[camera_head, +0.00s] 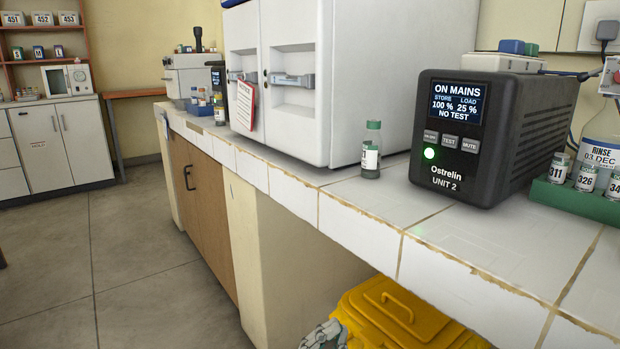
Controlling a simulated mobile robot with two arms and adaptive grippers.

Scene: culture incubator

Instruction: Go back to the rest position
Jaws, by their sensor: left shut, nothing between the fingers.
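My right gripper is not in view. The white incubator cabinet (345,75) stands on the counter with both its doors shut.
The white-tiled counter (350,212) runs along the right. On it stand a small green-capped bottle (371,155), a black power unit (490,130) and a green rack (565,200) of vials. A yellow bin (405,312) is below. The floor (100,265) at left is clear.

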